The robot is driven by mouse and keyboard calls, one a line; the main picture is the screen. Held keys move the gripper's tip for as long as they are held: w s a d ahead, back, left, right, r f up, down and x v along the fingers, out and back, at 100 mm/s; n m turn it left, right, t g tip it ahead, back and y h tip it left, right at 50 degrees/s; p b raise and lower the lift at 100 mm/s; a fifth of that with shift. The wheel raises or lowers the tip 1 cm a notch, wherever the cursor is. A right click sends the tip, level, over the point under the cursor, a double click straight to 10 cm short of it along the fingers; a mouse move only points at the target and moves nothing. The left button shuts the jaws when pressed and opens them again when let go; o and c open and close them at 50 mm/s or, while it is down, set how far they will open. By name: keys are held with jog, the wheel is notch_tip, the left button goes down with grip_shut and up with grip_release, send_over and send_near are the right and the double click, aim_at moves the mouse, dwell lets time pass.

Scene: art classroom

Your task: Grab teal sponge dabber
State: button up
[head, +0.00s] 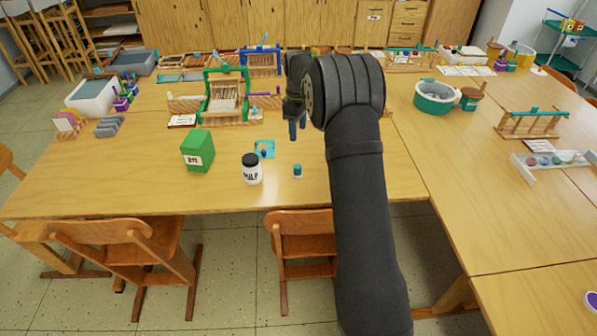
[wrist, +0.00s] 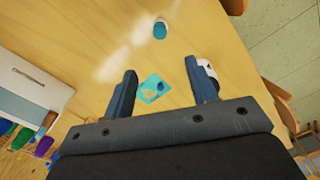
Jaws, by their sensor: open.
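The teal sponge dabber (head: 297,171) looks like a small teal cylinder with a paler top, standing on the near part of the wooden table. It also shows in the wrist view (wrist: 160,29) near the top, beyond my fingertips and apart from them. My gripper (head: 298,130) is open and empty above the table, farther back than the dabber in the head view. In the wrist view, my two fingers (wrist: 161,84) are spread, with a teal mat seen between them. Nothing hides the dabber in either view.
The teal mat (head: 266,145) bears a small dark blue item. A PULP jar (head: 251,172) stands left of the dabber, with a green box (head: 198,152) farther left. A green-framed loom (head: 225,92) stands behind.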

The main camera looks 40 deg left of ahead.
jog(key=m, duration=0.3)
send_near(297, 166)
jog(key=f, duration=0.5)
jog(key=shift+d+f, duration=0.2)
jog(key=shift+d, duration=0.05)
jog(key=shift+a+f, duration=0.15)
jog(key=shift+f, duration=1.2)
jog(key=shift+a+f, duration=0.1)
jog(key=shift+f, duration=1.2)
jog(key=c, duration=1)
jog(key=shift+r, duration=0.1)
